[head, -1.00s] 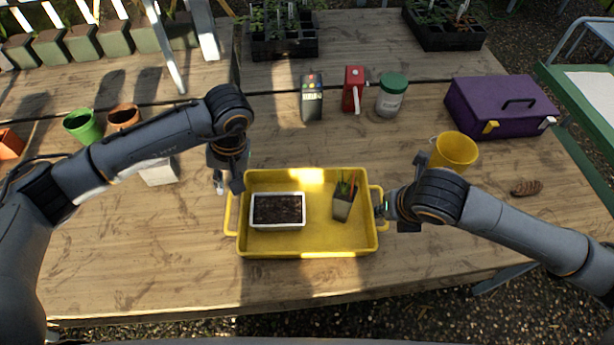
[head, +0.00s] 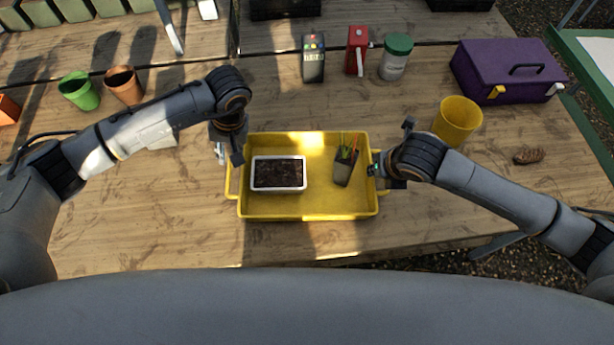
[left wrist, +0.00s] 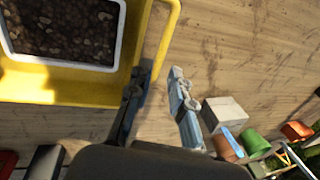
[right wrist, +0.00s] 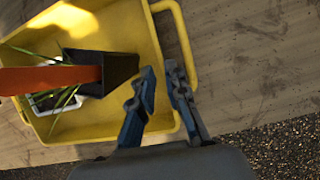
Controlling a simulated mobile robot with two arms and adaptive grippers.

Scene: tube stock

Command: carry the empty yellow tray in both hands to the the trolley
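The yellow tray (head: 310,205) sits on the wooden table and is not empty. It holds a white seed tray of dark soil (head: 278,174) on its left, and a dark pot (head: 345,167) with green leaves and an orange item on its right. My left gripper (head: 229,156) is at the tray's left handle, fingers apart; the left wrist view shows the handle (left wrist: 168,35) close to the fingertips. My right gripper (head: 383,172) is at the right handle (right wrist: 181,45), its fingers apart. I cannot tell whether either touches the tray. No trolley is clearly identifiable.
Green (head: 79,92) and terracotta (head: 124,86) pots are at left. The front table strip is clear.

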